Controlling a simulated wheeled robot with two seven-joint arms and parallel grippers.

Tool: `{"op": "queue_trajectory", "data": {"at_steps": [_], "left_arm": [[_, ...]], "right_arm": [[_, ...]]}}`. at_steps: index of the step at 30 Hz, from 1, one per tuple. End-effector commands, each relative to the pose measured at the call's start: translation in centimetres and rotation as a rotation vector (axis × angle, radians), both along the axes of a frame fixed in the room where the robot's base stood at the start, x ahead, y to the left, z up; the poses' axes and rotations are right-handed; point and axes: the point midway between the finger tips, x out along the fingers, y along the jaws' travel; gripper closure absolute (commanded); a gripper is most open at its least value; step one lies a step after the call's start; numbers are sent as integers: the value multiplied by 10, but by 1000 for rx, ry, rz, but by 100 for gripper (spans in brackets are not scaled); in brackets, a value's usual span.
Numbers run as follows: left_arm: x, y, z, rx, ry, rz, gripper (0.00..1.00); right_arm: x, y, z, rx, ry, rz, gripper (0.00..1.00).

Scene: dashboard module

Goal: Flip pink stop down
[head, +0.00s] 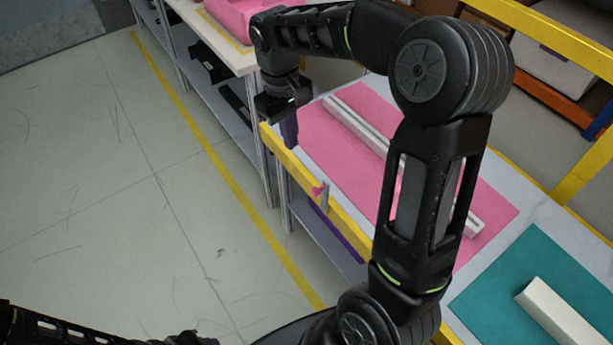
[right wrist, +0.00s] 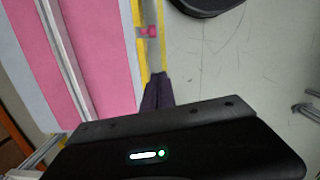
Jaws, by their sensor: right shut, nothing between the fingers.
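The small pink stop (head: 318,190) sits at a grey bracket on the yellow rail (head: 345,222) along the table's front edge. It sticks out toward the floor side; its exact tilt is too small to tell. It also shows in the right wrist view (right wrist: 147,32), beyond the fingertips. My right gripper (head: 290,142) is shut and empty, pointing down by the rail's far end, apart from the stop. Its dark fingers show in the right wrist view (right wrist: 157,80). Part of my left arm shows at the lower left; its gripper cannot be made out clearly.
A pink mat (head: 335,150) with a long pale grooved bar (head: 350,118) covers the table behind the rail. A teal mat (head: 500,282) with a white block (head: 550,312) lies at the lower right. Another table with a pink item (head: 228,15) stands farther back. The floor left is clear.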

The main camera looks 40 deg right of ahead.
Motion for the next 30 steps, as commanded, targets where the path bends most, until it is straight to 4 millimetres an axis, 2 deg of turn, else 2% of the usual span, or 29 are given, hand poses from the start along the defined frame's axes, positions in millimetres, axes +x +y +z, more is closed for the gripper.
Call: {"op": "queue_trajectory", "data": {"at_steps": [8, 18, 24, 30], "left_arm": [[0, 0, 0, 0, 0, 0, 64], [0, 0, 1, 0, 0, 0, 64], [0, 0, 8, 0, 0, 0, 64], [0, 0, 8, 0, 1, 0, 64]], "right_arm": [[-4, -1, -33, 0, 5, 0, 100], [-10, -3, -101, 1, 5, -1, 100], [-39, -7, -100, 1, 1, 0, 100], [-48, -8, -103, 1, 0, 0, 100]]}}
